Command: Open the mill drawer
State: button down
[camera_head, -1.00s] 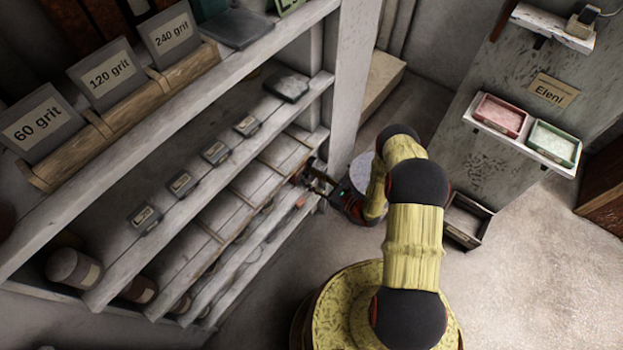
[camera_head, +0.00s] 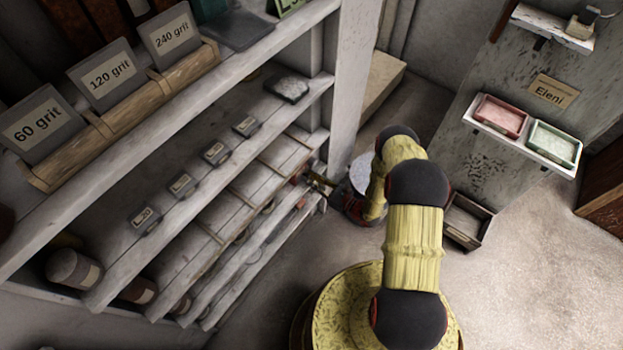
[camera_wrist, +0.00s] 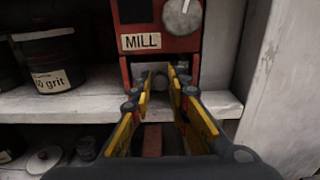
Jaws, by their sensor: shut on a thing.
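The mill (camera_wrist: 165,40) is a red box with a "MILL" label and a round grey dial in the wrist view. Its pale drawer (camera_wrist: 146,69) sits low in the front, below the label, largely hidden by my fingers. My gripper (camera_wrist: 160,76) reaches straight to the drawer front, its yellow-and-black fingers on either side of a small knob-like handle (camera_wrist: 160,82) and shut on it. The contact itself is partly hidden. In the head view my gripper (camera_head: 318,181) is at the right end of the shelving; the mill is hard to make out there.
In the wrist view a dark grit jar (camera_wrist: 50,62) stands left of the mill, and a pale upright panel (camera_wrist: 285,80) rises to the right. Shelf boards (camera_head: 180,200) lie left of my arm. An open box (camera_head: 468,222) sits right of it; the floor (camera_head: 530,270) beyond is clear.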

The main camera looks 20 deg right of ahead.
dwell(0.5)
jog(key=v, duration=0.8)
jog(key=c, duration=1.8)
grip_release()
jog(key=shift+o, duration=0.4)
jog(key=v, duration=1.2)
